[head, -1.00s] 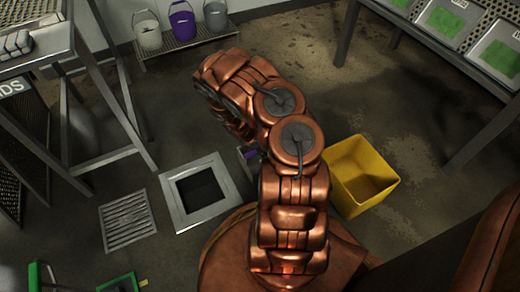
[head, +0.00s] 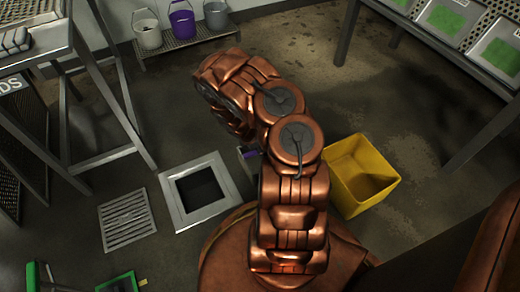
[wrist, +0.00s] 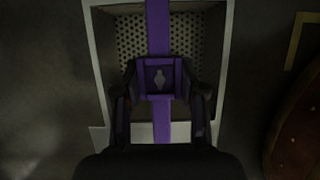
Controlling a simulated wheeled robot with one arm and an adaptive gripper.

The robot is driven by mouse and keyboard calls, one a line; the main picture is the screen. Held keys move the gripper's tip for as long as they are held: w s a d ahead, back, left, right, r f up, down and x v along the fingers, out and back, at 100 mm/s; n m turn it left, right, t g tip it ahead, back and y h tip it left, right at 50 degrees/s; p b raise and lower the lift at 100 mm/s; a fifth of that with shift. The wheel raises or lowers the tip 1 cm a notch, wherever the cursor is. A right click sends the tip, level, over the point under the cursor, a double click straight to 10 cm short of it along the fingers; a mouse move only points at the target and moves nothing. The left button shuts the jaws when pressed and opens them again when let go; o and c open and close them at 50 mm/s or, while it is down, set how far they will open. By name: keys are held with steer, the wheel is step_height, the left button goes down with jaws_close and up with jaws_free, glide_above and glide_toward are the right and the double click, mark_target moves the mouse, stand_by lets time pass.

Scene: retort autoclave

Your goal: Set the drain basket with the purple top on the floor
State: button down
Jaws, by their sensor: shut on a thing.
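The drain basket (wrist: 103,70) is a grey box with perforated walls and a purple bar (wrist: 158,28) across its top. My gripper (wrist: 161,84) is shut on the purple block at the middle of this bar. In the head view a small part of the basket's purple top (head: 250,155) shows just right of the floor drain, and my arm hides the rest. The drain opening (head: 226,180) has a square metal frame and a dark, empty hole. I cannot tell whether the basket's underside touches the floor.
A slotted grate (head: 128,219) lies on the floor left of the drain. A yellow bin (head: 362,178) stands at the right. White, purple (head: 182,22) and grey buckets stand on a low rack at the back. Table legs stand at left and right. Floor behind the drain is clear.

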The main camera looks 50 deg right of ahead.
steer(key=c, duration=0.6)
jaws_free()
steer(key=shift+o, duration=0.5)
steer(key=o, duration=0.5)
steer(key=shift+r, duration=0.15)
step_height(320, 180, up, 11)
steer(key=p, duration=0.9)
steer(key=shift+f, duration=0.2)
stand_by(0.7)
